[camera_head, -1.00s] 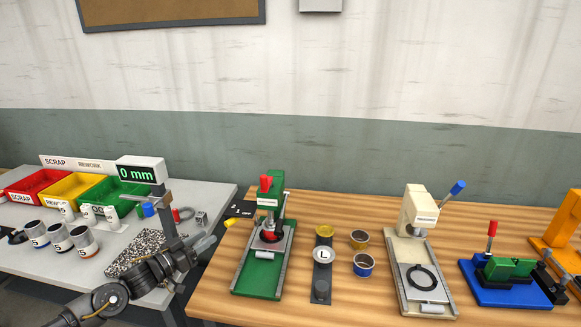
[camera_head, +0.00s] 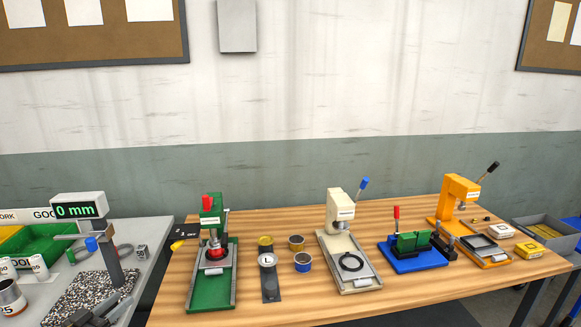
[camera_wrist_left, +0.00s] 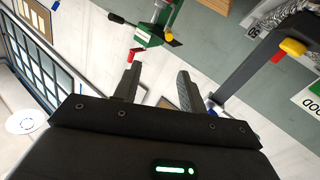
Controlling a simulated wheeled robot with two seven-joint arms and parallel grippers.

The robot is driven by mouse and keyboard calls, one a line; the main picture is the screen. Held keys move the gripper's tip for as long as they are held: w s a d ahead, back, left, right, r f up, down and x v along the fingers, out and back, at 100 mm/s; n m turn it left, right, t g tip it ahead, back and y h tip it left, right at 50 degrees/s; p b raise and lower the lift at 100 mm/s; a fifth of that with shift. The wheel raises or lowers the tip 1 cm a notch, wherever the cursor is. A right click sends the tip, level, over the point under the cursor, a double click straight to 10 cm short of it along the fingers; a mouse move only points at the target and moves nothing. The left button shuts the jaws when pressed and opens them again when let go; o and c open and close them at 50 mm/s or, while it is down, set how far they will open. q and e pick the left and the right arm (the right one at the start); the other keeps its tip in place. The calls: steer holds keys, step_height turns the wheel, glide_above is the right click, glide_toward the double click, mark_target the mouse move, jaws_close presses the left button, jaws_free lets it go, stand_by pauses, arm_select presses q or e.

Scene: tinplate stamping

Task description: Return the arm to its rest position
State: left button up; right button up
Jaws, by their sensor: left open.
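My left gripper (camera_head: 97,316) is at the lower left of the head view, over the front of the grey table by the speckled plate. In the left wrist view its two fingers (camera_wrist_left: 158,88) stand apart with nothing between them. The left arm behind it is mostly out of the picture. My right gripper is not in view.
The gauge post with a "0 mm" display (camera_head: 79,209) stands close behind the left gripper on the grey table (camera_head: 150,262). On the wooden table (camera_head: 420,290) are a green press (camera_head: 212,290), a cream press (camera_head: 340,215), a blue fixture (camera_head: 415,262) and an orange press (camera_head: 458,195).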

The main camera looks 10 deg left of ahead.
arm_select(q)
steer(key=s+d+f+n+g+y, duration=0.1)
steer(key=s+d+f+g+y, duration=0.5)
steer(key=s+d+f, duration=0.7)
steer(key=s+d+f+m+g+h, duration=0.25)
steer(key=s+d+g, duration=0.55)
steer(key=s+d, duration=0.6)
step_height(320, 180, down, 27)
steer(key=d+g, duration=0.1)
steer(key=s+a+f+g, duration=0.1)
steer(key=s+a+f, duration=0.1)
steer(key=s+f, duration=1.3)
steer(key=shift+s+a+m+g, duration=0.3)
steer(key=shift+s+a+m, duration=0.15)
steer(key=shift+s, duration=0.5)
